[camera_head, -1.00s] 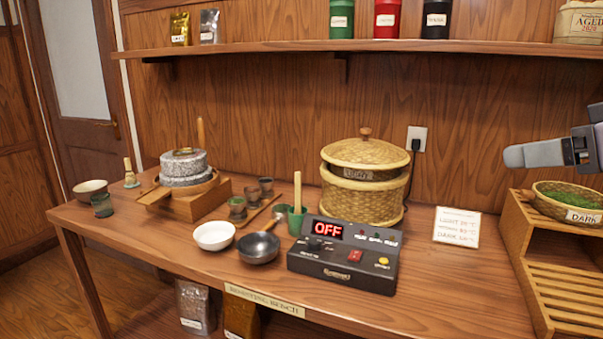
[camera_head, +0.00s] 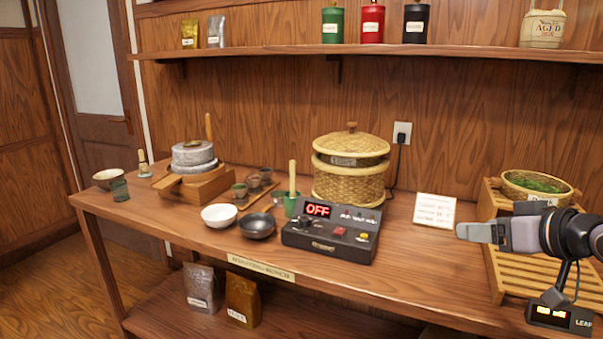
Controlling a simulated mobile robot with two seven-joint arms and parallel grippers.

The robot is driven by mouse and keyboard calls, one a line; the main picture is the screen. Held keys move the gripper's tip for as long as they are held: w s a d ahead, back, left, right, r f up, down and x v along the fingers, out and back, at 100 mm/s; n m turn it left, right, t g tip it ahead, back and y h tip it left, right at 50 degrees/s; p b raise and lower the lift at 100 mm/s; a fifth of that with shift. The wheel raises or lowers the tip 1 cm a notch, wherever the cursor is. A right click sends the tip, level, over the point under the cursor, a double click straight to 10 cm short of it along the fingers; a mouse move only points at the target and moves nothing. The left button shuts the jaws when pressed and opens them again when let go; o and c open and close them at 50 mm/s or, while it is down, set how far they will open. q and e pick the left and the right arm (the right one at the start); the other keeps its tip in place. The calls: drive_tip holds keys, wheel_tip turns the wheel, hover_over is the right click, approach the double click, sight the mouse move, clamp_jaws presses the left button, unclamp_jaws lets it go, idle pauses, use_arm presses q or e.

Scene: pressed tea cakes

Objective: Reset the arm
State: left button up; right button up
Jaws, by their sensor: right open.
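My right gripper (camera_head: 484,233) reaches in from the right edge, in front of the slatted wooden rack. It is open, and nothing shows between its fingers. It hangs in front of and below the woven basket labelled DARK (camera_head: 535,188), which holds green leaves on top of the rack. My left gripper is not in view.
The wooden bench (camera_head: 420,270) holds a stone mill (camera_head: 193,155), a white bowl (camera_head: 219,216), a dark bowl (camera_head: 257,225), a control box (camera_head: 330,240) reading OFF, a lidded woven basket (camera_head: 350,180) and a sign card (camera_head: 435,210). The slatted rack (camera_head: 500,265) stands at right. The bench front is clear.

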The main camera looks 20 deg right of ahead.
drive_tip(key=s+a+f+g+p, duration=0.15)
drive_tip(key=a+f, duration=0.25)
drive_tip(key=f, duration=0.9)
drive_tip(key=s+a+f, duration=0.2)
drive_tip(key=a+f, duration=0.1)
drive_tip(key=f, duration=0.9)
drive_tip(key=s+a+f+n, duration=0.1)
drive_tip(key=s+a+f, duration=0.4)
drive_tip(key=a, duration=0.3)
drive_tip(key=s+a+f+n+y+p, duration=0.1)
drive_tip(key=s+a+f+n, duration=0.1)
drive_tip(key=s+a+f, duration=0.4)
drive_tip(key=shift+s+a+g, duration=0.35)
drive_tip(key=shift+s+a, duration=0.05)
drive_tip(key=shift+a, duration=0.8)
